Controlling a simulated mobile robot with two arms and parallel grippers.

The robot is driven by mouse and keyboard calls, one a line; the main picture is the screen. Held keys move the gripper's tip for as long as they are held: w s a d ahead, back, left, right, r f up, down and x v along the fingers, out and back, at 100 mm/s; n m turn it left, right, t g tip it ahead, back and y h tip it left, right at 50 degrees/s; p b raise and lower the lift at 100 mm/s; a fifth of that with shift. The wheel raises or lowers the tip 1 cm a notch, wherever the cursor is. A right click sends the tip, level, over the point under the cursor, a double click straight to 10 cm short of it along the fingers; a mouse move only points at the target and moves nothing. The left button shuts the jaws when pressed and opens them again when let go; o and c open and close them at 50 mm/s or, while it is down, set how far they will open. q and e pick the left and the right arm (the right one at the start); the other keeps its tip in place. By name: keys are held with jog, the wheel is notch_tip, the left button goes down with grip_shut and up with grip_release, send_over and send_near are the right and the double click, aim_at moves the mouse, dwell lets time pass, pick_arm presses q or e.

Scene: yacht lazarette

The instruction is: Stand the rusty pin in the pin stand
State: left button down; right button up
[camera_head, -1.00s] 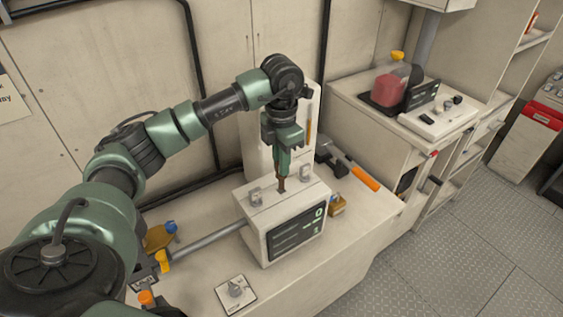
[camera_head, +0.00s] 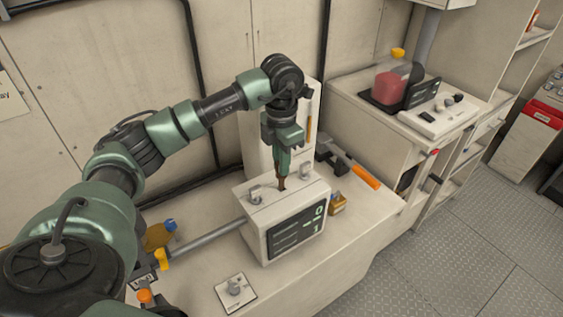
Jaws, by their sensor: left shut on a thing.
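My left gripper (camera_head: 283,172) points straight down over the white box with a dark screen (camera_head: 296,231) on the bench. It is shut on the rusty pin (camera_head: 282,184), a short brown piece below the fingers. The pin's lower end is at the top of the box, between two small grey brackets; I cannot tell whether it touches or goes in. No separate pin stand can be made out with certainty. My right gripper is not in view.
A hammer-like tool with an orange handle (camera_head: 365,177) and a small brass padlock-like block (camera_head: 337,203) lie right of the box. A grey bar (camera_head: 208,241) lies at its left. A small plate with a knob (camera_head: 235,291) is in front. A tall white panel stands behind.

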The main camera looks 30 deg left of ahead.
pick_arm(q)
jog(key=shift+f+b, duration=1.6)
jog(key=shift+f, duration=0.65)
dwell(1.1)
jog(key=c, duration=1.4)
grip_release()
jog(key=shift+o, duration=0.2)
notch_tip(320, 180, up, 8)
jog(key=shift+f+b, duration=0.1)
jog(key=shift+b, duration=0.7)
